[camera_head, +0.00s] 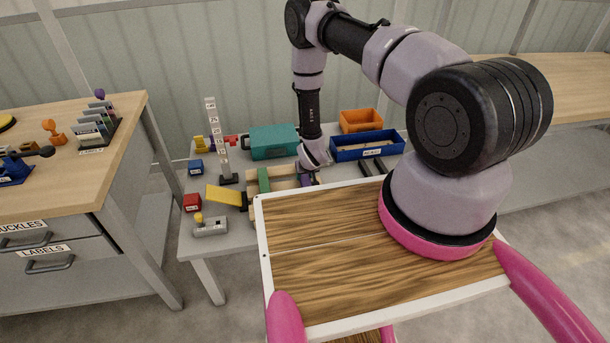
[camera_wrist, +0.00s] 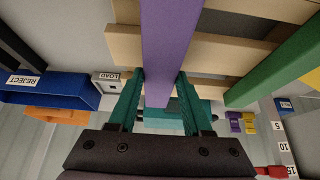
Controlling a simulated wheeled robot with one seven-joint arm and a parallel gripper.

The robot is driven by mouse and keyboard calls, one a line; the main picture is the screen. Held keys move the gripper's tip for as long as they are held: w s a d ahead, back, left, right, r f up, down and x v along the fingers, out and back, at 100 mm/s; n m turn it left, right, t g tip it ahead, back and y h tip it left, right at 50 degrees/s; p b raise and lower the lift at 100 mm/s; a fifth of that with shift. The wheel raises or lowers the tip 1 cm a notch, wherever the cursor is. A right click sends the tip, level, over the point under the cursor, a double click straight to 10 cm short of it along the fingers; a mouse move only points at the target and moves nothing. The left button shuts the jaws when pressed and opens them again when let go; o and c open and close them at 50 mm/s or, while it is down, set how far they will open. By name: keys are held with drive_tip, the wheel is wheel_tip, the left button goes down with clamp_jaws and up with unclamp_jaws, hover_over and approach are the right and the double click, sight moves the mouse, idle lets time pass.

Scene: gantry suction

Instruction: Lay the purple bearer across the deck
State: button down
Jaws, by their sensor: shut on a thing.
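The purple bearer (camera_wrist: 168,45) is a long bar held between the teal fingers of my gripper (camera_wrist: 160,78). In the wrist view it runs from the fingers across the pale wooden slats of the deck (camera_wrist: 215,50). I cannot tell whether it touches them. A green bearer (camera_wrist: 270,72) lies across the slats to its right, apart from it. In the head view the purple bearer (camera_head: 307,180) shows only in part below my gripper (camera_head: 308,172). The green bearer (camera_head: 263,180) is to its left on the deck (camera_head: 285,171); my body hides the deck's near part.
Behind the deck stand a teal box (camera_head: 273,142), a blue REJECT bin (camera_head: 367,153) and an orange bin (camera_head: 360,120). An upright numbered scale (camera_head: 216,140) and a yellow piece (camera_head: 224,195) are left of the deck. Dark bars (camera_head: 373,167) lie to its right.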

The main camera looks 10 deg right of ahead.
drive_tip(key=shift+f, duration=0.45)
drive_tip(key=shift+c, duration=1.3)
unclamp_jaws()
drive_tip(key=v, duration=1)
drive_tip(key=shift+s+r, duration=0.25)
drive_tip(key=shift+r, duration=0.05)
